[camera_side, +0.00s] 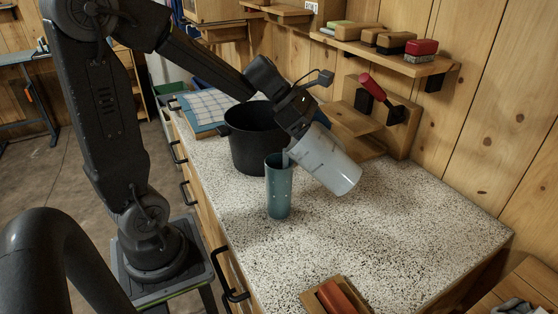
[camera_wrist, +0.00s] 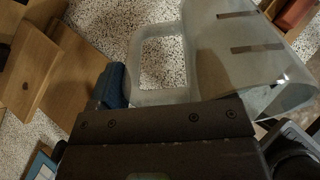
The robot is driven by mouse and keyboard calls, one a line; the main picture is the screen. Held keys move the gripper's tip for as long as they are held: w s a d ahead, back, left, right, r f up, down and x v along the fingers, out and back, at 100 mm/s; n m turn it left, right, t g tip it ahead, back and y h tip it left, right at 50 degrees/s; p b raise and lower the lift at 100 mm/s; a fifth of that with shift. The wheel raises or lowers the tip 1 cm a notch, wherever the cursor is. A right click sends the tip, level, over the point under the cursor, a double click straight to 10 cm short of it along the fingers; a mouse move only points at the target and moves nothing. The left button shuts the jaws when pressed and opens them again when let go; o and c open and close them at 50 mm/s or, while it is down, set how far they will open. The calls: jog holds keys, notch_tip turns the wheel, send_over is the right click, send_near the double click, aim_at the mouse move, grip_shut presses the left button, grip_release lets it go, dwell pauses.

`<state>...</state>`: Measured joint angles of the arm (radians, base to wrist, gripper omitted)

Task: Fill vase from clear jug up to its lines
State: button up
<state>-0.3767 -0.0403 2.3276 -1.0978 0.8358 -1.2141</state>
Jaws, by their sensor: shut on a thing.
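The clear jug (camera_side: 326,160) is tilted in the side view, with its upper left part at the teal vase (camera_side: 279,189) and its base down to the right. My gripper (camera_side: 299,118) is shut on the jug and holds it above the counter. The vase stands upright on the speckled counter. In the wrist view the jug (camera_wrist: 215,50) fills the upper right, with dark line marks on its wall. The level inside the vase is hidden. I cannot tell whether liquid is flowing.
A black pot (camera_side: 252,138) stands close behind the vase. A wooden stand with a red-handled tool (camera_side: 373,87) is at the wall, below a shelf (camera_side: 385,55) with several blocks. A wooden holder with an orange-red item (camera_side: 337,297) sits at the front. The counter's right side (camera_side: 420,215) is clear.

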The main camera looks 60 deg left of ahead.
jog(key=shift+s+a+r+t+h, duration=0.15)
jog(key=shift+r+t+h, duration=0.15)
jog(key=shift+t+h, duration=0.3)
jog(key=shift+s+a+r+t+h, duration=0.1)
jog(key=shift+r+t+h, duration=0.2)
jog(key=shift+t+h, duration=0.3)
dwell(1.6)
jog(key=shift+w+d+f+g+y, duration=0.15)
jog(key=shift+f+g+y, duration=0.2)
jog(key=shift+g+y, duration=0.2)
jog(key=shift+w+d+f+g+y, duration=0.1)
jog(key=shift+f+g+y, duration=0.2)
jog(key=shift+g+y, duration=0.25)
jog(key=shift+r+g+y, duration=0.3)
jog(key=shift+g+y, duration=0.2)
